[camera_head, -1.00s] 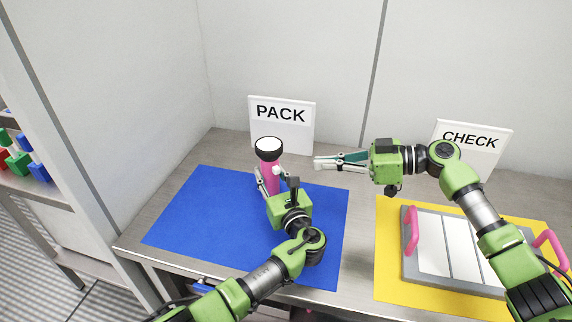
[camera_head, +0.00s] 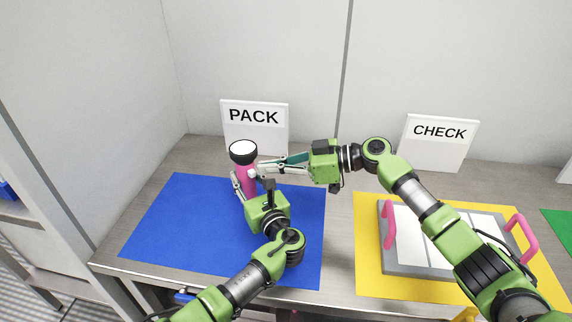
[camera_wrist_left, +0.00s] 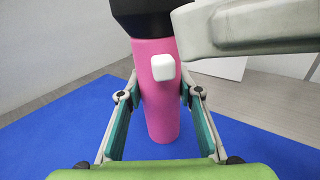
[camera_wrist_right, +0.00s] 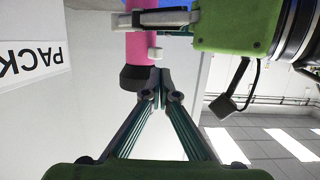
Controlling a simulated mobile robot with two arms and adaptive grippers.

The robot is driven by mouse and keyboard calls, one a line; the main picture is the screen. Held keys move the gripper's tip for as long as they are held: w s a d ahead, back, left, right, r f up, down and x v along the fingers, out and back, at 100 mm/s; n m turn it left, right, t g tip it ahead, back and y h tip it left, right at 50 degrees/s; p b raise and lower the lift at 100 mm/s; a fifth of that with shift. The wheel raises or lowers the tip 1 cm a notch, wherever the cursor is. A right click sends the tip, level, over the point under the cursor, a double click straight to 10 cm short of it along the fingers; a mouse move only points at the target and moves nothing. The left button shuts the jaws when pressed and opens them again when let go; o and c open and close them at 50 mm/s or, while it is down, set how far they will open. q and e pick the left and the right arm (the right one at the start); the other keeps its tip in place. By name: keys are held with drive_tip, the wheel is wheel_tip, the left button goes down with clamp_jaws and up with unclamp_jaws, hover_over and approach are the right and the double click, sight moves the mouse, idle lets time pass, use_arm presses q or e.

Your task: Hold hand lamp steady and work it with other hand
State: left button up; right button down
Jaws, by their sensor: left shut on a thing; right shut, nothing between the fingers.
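The hand lamp (camera_head: 243,152) has a pink body and a black head with a white lens facing up. It stands upright over the blue mat (camera_head: 180,215). My left gripper (camera_head: 246,180) is shut around its body; the left wrist view shows the pink body (camera_wrist_left: 160,110) between the fingers. A white button (camera_wrist_left: 163,67) sticks out of the body below the head. My right gripper (camera_head: 258,169) is shut and empty, its fingertips close beside the button. In the right wrist view the closed fingertips (camera_wrist_right: 160,78) are near the button (camera_wrist_right: 155,53); contact cannot be told.
A PACK sign (camera_head: 254,122) stands behind the lamp and a CHECK sign (camera_head: 438,141) at the right. A grey case with pink handles (camera_head: 389,224) lies on the yellow mat (camera_head: 367,255). Bare table shows between the mats.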

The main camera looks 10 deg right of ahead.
drive_tip(key=shift+x, duration=1.05)
drive_tip(key=shift+f, duration=1.5)
approach(253, 177)
drive_tip(key=shift+v, duration=1.25)
use_arm(q)
drive_tip(key=o, duration=1.4)
